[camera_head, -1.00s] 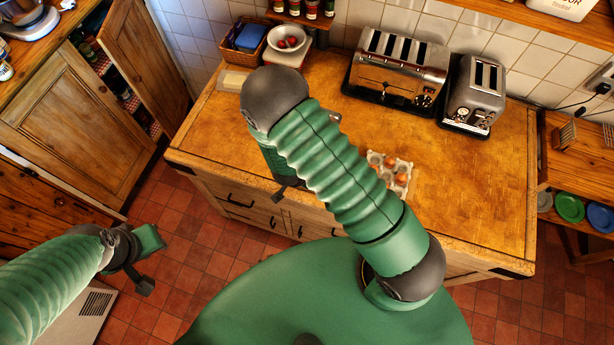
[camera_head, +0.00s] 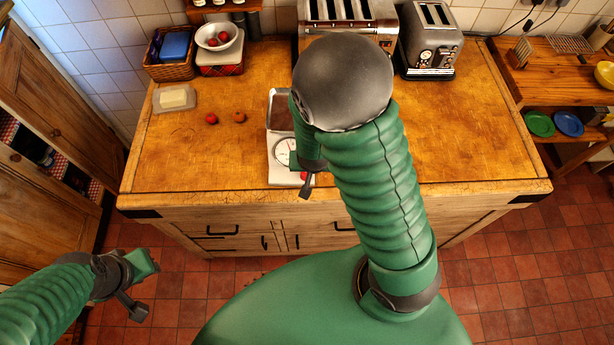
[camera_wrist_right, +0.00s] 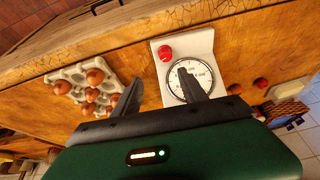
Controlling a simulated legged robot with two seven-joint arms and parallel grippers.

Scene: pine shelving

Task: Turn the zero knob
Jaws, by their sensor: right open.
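A white kitchen scale (camera_head: 284,175) with a round dial (camera_head: 285,151) and a metal pan (camera_head: 281,110) stands near the counter's front edge. Its red zero knob (camera_head: 304,176) shows partly beside my right gripper (camera_head: 308,182). In the right wrist view the knob (camera_wrist_right: 165,53) is fully visible on the white scale front (camera_wrist_right: 200,42), next to the dial (camera_wrist_right: 178,87). My right gripper (camera_wrist_right: 158,80) is open, its fingers apart and empty. One finger overlaps the dial in that view; the knob lies beyond the fingertips. My left gripper (camera_head: 140,286) hangs left of the counter, away from the scale.
Two tomatoes (camera_head: 225,118) and a butter dish (camera_head: 175,98) lie left of the scale. Toasters (camera_head: 429,45) stand at the back. An egg tray (camera_wrist_right: 62,75) with several eggs sits near the gripper in the wrist view. The counter's right side is clear.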

